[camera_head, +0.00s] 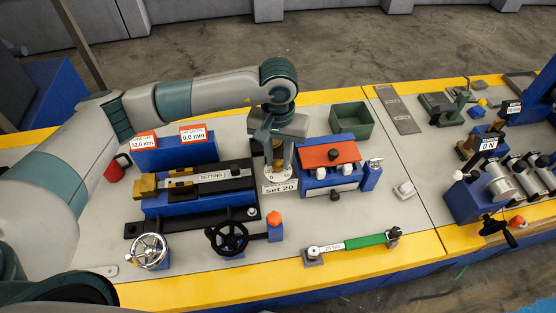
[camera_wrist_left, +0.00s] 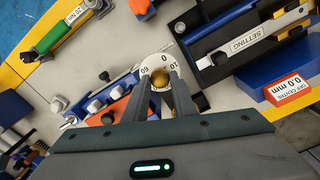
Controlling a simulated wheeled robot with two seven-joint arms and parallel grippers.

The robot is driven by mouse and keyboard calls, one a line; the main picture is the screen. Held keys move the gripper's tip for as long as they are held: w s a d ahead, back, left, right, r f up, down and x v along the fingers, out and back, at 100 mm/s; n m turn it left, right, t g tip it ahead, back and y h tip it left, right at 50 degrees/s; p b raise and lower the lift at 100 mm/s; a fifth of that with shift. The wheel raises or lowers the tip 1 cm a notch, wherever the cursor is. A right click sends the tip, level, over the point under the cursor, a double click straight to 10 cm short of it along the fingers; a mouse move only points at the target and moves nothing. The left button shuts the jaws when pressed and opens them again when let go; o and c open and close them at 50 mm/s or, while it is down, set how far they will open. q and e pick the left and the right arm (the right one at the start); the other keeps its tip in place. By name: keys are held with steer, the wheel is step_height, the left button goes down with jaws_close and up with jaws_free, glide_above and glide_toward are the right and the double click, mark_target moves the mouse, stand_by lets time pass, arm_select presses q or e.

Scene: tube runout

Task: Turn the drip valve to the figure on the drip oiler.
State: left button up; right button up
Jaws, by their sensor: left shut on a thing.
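The drip oiler's round white dial (camera_head: 284,172) stands near the middle of the bench in the head view, with a "set 20" plate (camera_head: 280,188) in front of it. My left gripper (camera_head: 279,166) reaches down over it from above. In the left wrist view the dial (camera_wrist_left: 153,61) shows the figures 60, 0 and 10 at its far edge. The brass drip valve knob (camera_wrist_left: 160,80) is between my left fingertips, which are shut on it. The fingers hide the rest of the dial, and I cannot tell which figure the valve points to. My right gripper is out of view.
A blue fixture with a red-orange top (camera_head: 330,154) stands close right of the oiler. The slide unit marked "SETTING" (camera_head: 211,177) is close left. Handwheels (camera_head: 229,237) and a green-handled torque wrench (camera_head: 365,242) lie nearer the front. A green bin (camera_head: 351,119) is behind.

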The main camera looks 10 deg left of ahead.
arm_select(q)
steer(key=o, duration=0.8)
steer(key=shift+r, duration=0.1)
steer(key=shift+r, duration=0.9)
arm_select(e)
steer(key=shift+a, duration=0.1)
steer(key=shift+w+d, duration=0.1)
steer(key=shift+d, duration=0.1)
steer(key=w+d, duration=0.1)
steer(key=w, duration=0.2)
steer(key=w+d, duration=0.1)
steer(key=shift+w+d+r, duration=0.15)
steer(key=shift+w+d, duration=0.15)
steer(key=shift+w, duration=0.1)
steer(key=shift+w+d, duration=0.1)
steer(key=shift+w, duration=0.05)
